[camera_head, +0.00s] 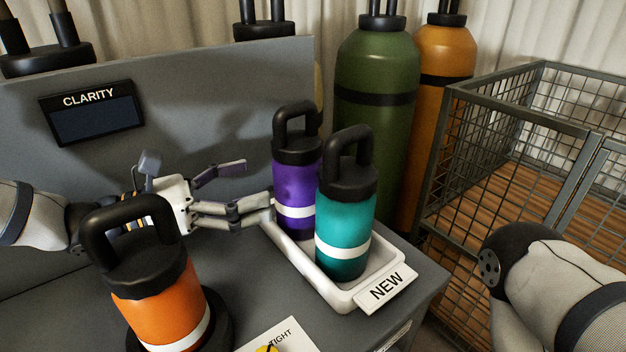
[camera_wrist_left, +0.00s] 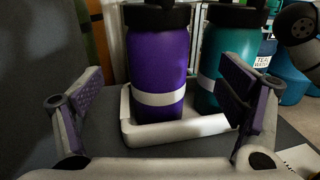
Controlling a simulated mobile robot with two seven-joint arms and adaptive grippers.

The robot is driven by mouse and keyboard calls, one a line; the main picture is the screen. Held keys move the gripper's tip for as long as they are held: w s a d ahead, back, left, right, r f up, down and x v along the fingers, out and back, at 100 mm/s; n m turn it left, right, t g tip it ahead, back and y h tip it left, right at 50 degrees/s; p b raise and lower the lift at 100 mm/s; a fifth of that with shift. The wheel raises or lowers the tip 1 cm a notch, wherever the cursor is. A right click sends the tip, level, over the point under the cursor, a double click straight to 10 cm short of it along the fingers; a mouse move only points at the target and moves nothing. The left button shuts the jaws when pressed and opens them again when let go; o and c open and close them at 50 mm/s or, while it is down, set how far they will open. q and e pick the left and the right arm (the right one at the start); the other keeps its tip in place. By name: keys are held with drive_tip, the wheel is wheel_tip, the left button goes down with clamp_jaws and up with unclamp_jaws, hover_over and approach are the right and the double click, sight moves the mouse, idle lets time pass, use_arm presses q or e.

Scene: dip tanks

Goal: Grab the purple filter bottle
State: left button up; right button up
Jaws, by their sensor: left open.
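The purple filter bottle (camera_head: 296,182) stands upright in a white tray (camera_head: 335,291), with a black cap and loop handle and a white band. In the left wrist view the purple bottle (camera_wrist_left: 158,75) is straight ahead, between the spread fingers. My left gripper (camera_head: 245,190) is open and empty, just left of the bottle, its fingers pointing at it. One finger reaches near the tray's edge in the head view. A teal bottle (camera_head: 343,222) stands beside the purple one in the same tray. My right arm shows at the right edge of the head view, but its gripper is out of view.
An orange bottle (camera_head: 165,304) stands at the front left, close to my left arm. A grey panel with a CLARITY display (camera_head: 94,111) rises behind. A NEW label (camera_head: 386,288) is on the tray's front. A mesh cage (camera_head: 500,150) and large cylinders (camera_head: 372,110) stand beyond the table.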

sight(298, 169)
use_arm(q)
drive_tip(key=x, duration=0.8)
drive_tip(key=shift+w+d+r, duration=0.1)
drive_tip(key=shift+w+d, duration=0.05)
drive_tip(key=shift+w, duration=0.1)
drive_tip(key=c, duration=1.5)
drive_tip(key=shift+r, duration=0.15)
drive_tip(key=c, duration=0.3)
